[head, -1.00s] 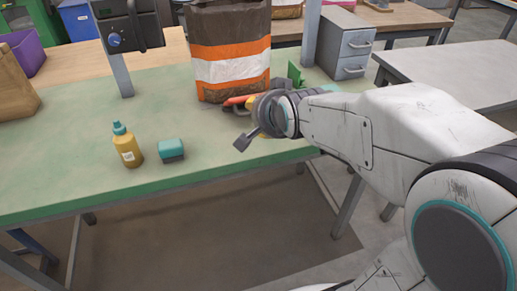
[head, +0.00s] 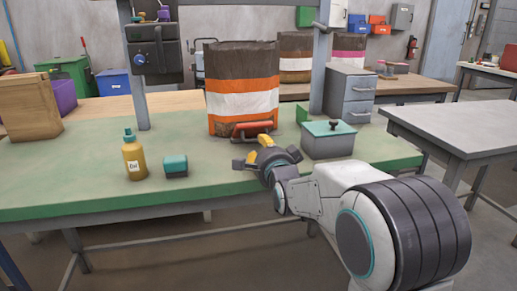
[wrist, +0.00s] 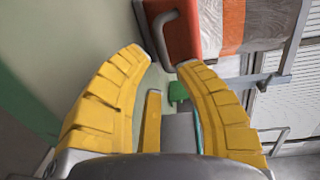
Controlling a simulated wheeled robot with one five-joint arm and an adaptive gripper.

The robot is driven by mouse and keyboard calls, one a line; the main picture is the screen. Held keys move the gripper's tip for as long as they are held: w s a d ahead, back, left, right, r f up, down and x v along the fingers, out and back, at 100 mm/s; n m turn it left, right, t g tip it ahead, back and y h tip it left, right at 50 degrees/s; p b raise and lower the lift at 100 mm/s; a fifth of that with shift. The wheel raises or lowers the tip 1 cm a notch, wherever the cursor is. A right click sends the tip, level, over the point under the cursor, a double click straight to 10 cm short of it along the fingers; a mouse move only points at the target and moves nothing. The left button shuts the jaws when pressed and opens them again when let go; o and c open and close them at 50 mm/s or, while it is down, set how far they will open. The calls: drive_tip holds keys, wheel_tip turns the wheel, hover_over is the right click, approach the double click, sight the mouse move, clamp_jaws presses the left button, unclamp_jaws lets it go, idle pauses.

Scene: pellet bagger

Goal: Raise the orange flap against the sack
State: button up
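The orange flap (head: 253,128) is at the foot of the sack, low against its front. Its tilt is hard to judge in the head view. In the wrist view the flap (wrist: 185,38) shows at the top with a grey bar handle (wrist: 161,33). The brown sack (head: 241,62) with orange and white bands stands upright behind it; part of the sack (wrist: 230,25) shows in the wrist view. My gripper (head: 258,150) is just in front of the flap. Its yellow fingers (wrist: 165,62) are apart, with the handle's end near the tips; I cannot tell whether they touch.
A grey box with a teal lid and dark knob (head: 328,138) stands right of my gripper. A yellow bottle (head: 134,158) and a teal block (head: 175,166) sit on the green bench (head: 75,177) at left. Metal posts flank the sack. The bench's front middle is clear.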

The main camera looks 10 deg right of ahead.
drive_tip(key=shift+w+f, duration=0.15)
drive_tip(key=shift+w, duration=1.3)
drive_tip(key=shift+w+f, duration=0.15)
drive_tip(key=shift+w, duration=1.25)
clamp_jaws()
